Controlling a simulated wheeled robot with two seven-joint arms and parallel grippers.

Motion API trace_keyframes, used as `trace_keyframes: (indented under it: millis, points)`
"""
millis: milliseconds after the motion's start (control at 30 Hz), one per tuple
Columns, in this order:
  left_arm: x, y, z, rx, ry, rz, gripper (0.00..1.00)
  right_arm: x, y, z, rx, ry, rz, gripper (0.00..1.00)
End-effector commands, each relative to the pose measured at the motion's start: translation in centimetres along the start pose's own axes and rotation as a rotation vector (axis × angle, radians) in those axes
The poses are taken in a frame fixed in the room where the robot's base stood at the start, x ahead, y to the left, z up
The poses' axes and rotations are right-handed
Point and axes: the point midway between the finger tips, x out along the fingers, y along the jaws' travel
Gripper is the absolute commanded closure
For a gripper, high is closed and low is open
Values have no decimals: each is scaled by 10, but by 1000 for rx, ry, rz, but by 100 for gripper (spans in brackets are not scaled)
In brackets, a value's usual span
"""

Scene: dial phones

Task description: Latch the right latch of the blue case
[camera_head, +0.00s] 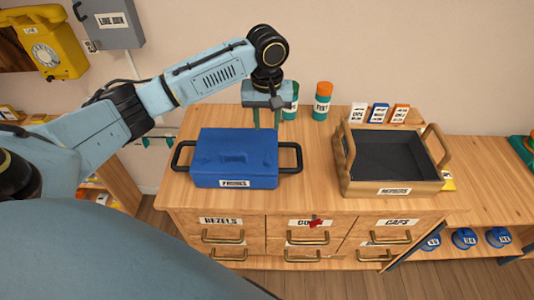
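The blue case (235,155) sits on the wooden cabinet top, left of centre. Its lid looks down, with a white label on its front and a black loop handle at each side. I cannot make out the right latch; the right handle (291,155) shows at the case's right end. My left gripper (267,120) points down at the case's back right corner, its two teal fingers apart with nothing seen between them. The fingertips reach near the case's back edge; I cannot tell whether they touch it. My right gripper is not in view.
A wooden tray (350,182) with dark lining stands to the right of the case. Green and orange-topped containers (322,101) and small labelled boxes (378,113) stand at the back. Drawers are below the cabinet top. A yellow phone (48,45) hangs at upper left.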

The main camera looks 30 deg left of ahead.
Motion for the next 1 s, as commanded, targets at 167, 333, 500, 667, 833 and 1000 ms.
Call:
trace_keyframes:
  millis: [167, 333, 500, 667, 833, 1000]
  points:
    - [29, -1, 1, -1, -3, -4, 67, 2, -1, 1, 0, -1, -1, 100]
    - [67, -1, 1, 1, -3, -4, 67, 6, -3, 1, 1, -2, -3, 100]
    - [100, 0, 1, 1, -2, -2, 67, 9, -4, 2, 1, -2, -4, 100]
    - [120, 0, 1, 2, 0, -2, 67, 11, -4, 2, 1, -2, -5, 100]
    - [129, 0, 0, 3, 1, -1, 67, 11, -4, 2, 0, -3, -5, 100]
    - [130, 0, 0, 3, 2, -1, 67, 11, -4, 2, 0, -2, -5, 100]
